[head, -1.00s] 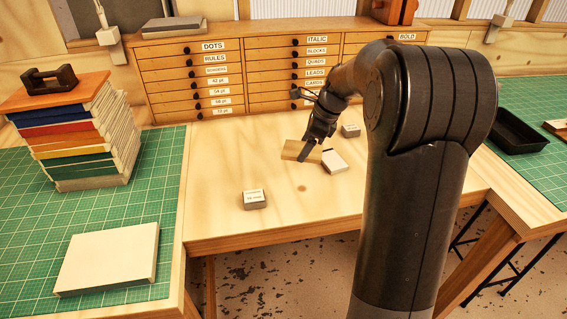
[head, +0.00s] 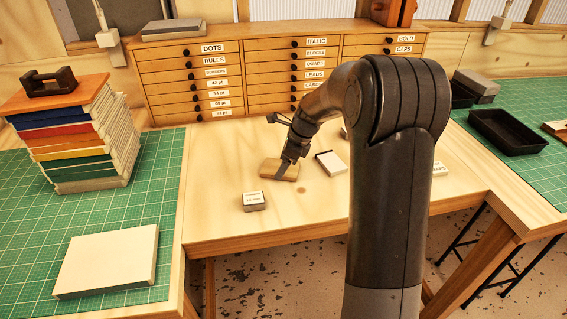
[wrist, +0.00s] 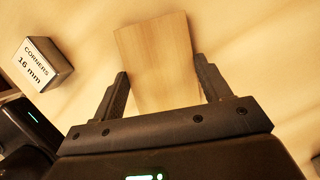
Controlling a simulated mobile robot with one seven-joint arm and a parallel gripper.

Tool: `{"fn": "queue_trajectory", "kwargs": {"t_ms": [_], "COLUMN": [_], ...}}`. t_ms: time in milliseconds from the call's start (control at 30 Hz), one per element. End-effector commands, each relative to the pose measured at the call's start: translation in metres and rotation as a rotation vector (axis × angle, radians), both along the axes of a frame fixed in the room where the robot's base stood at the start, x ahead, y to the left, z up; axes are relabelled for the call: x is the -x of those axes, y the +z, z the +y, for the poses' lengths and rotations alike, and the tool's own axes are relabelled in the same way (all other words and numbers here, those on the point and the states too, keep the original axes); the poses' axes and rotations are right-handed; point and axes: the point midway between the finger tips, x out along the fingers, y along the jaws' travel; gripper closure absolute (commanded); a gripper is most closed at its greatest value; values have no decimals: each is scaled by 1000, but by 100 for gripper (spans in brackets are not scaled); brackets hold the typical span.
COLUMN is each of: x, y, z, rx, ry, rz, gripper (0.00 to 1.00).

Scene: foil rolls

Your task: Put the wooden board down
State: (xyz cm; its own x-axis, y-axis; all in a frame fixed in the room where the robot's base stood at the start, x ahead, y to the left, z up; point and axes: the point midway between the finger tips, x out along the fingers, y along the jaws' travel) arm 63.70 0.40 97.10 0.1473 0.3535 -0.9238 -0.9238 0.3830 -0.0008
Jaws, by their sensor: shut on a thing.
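The wooden board (head: 271,166) is a small pale brown block over the middle of the light wooden worktop (head: 225,150). My gripper (head: 281,174) reaches down to it from the right in the head view. In the wrist view the board (wrist: 155,55) stands between the two fingers of my gripper (wrist: 163,90), its far end pointing away from me. The jaws are shut on it. It is close to the worktop, but I cannot tell whether it touches. Its near end is partly hidden by my gripper.
A small labelled box (head: 253,200) lies in front of the board; it reads "CORNERS 16 mm" in the wrist view (wrist: 43,64). A white-topped box (head: 330,163) lies just right of the board. A drawer cabinet (head: 270,75) stands behind. The worktop's left part is clear.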

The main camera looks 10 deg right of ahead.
Motion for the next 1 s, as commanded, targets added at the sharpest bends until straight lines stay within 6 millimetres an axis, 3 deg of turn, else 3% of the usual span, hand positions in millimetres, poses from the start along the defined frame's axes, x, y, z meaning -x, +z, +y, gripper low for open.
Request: {"fn": "queue_trajectory", "kwargs": {"t_ms": [100,133,400,733,1000], "x": [0,0,0,0,7], "y": [-3,-3,-3,4,52], "z": [0,0,0,-2,-20], "rx": [0,0,0,1,2], "ry": [0,1,0,-1,-2], "rz": [1,0,1,-2,-4], "gripper": [53,29,8,8,8]}}
